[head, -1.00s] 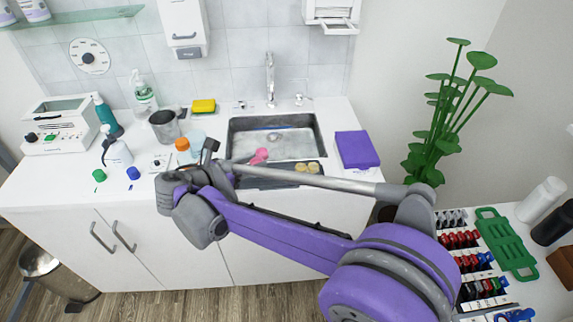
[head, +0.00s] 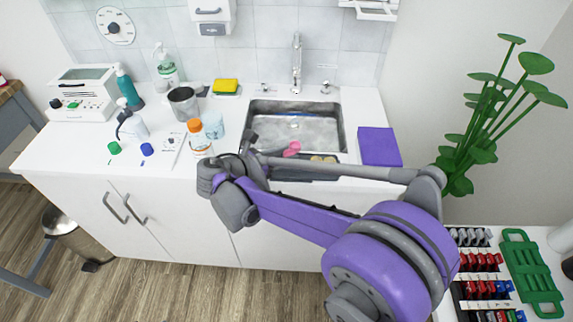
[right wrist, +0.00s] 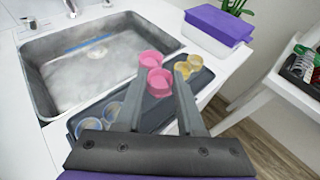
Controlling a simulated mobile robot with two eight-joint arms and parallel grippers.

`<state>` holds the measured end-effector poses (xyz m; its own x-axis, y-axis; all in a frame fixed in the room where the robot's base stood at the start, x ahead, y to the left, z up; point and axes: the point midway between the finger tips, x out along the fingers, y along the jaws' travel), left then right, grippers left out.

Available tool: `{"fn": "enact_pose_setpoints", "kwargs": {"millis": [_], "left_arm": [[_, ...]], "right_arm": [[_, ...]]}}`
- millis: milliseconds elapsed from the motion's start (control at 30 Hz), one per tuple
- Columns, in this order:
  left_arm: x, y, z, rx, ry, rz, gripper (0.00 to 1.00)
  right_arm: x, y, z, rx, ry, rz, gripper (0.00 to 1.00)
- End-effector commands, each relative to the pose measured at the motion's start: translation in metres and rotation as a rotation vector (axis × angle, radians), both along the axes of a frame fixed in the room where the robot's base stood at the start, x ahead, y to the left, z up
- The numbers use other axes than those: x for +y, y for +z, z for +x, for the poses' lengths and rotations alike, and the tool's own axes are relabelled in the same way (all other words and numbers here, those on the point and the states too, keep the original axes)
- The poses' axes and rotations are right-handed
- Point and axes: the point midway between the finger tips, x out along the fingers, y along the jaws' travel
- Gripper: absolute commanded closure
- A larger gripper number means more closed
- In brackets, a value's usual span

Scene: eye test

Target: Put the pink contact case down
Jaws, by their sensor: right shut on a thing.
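The pink contact case (right wrist: 160,80), with two round cups, is between the fingers of my right gripper (right wrist: 160,82) in the right wrist view. The gripper is shut on it. The case is over the dark tray (right wrist: 77,128) at the sink's front edge; whether it touches the tray I cannot tell. In the head view the pink case (head: 291,149) shows just beyond my right arm, which hides most of the gripper and part of the tray. My left gripper is not in view.
A yellow case (right wrist: 188,66) lies right of the pink one on the tray, and a blue-rimmed case (right wrist: 108,112) left of it. The sink (head: 258,118) is behind. A purple-lidded box (head: 379,146) stands to the right, an orange-capped bottle (head: 198,143) to the left.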

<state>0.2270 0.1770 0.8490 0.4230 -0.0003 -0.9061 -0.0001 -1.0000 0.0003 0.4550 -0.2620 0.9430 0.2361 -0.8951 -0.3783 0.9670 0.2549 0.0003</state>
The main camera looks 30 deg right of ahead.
Motion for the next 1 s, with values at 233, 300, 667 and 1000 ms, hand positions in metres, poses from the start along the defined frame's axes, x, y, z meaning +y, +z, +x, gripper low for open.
{"fn": "enact_pose_setpoints", "kwargs": {"millis": [233, 300, 667, 1000], "left_arm": [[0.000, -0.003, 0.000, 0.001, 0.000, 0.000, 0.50], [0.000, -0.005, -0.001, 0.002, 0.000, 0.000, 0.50], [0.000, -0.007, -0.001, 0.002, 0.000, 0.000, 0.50], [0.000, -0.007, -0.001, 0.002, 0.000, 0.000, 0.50]], "right_arm": [[0.000, -0.026, 0.000, 0.000, 0.000, 0.000, 1.00], [0.000, -0.036, 0.000, 0.000, 0.000, 0.000, 1.00], [0.000, -0.043, 0.000, 0.000, 0.000, 0.000, 1.00], [0.000, -0.044, 0.000, 0.000, 0.000, 0.000, 0.32]]}}
